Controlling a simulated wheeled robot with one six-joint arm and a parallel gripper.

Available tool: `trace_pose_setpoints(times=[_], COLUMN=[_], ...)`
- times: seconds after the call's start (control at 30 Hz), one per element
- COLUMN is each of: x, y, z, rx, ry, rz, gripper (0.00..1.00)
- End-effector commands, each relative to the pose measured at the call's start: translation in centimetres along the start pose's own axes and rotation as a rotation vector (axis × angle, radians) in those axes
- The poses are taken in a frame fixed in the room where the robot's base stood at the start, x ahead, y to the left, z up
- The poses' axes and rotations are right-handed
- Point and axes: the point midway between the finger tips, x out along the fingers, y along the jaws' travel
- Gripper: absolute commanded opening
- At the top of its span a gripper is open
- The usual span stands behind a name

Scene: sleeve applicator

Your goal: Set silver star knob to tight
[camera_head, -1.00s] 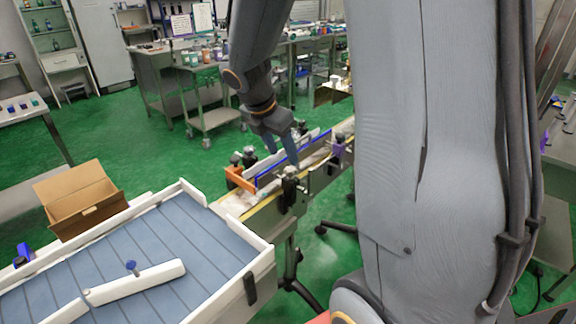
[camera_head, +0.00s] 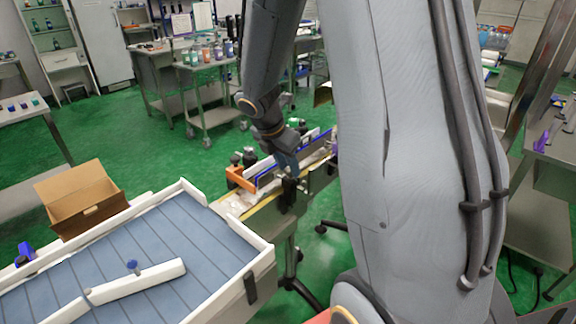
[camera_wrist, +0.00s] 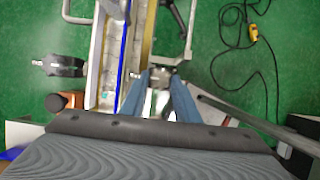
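My gripper (camera_head: 289,163) points down over the near rail of the narrow conveyor (camera_head: 262,208), just above a dark clamp post. In the wrist view, my gripper's two blue fingers (camera_wrist: 159,80) stand apart. A small silver-grey knob-like part (camera_wrist: 160,76) shows between and just beyond the fingertips; I take it for the silver star knob. I cannot tell whether the fingers touch it. The head view hides the knob behind the fingers, and its star shape and setting are too small to read.
A blue-edged guide rail (camera_wrist: 122,50) runs beside the fingers. An orange block (camera_head: 240,178) and dark knobs stand on the conveyor's far side. A yellow device with a cable (camera_wrist: 252,30) lies on the floor.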

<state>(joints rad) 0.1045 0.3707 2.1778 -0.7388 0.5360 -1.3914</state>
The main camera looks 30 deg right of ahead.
Motion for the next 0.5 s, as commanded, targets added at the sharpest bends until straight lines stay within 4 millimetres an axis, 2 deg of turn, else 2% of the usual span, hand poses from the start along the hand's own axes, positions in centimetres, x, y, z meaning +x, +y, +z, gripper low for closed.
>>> trace_pose_setpoints(times=[0.27, 0.5], x=[-0.03, -0.09], y=[0.01, 0.13], z=[0.0, 0.03], rx=[0.012, 0.098], ry=[0.0, -0.001], rz=[-0.006, -0.042], gripper=[0.06, 0.06])
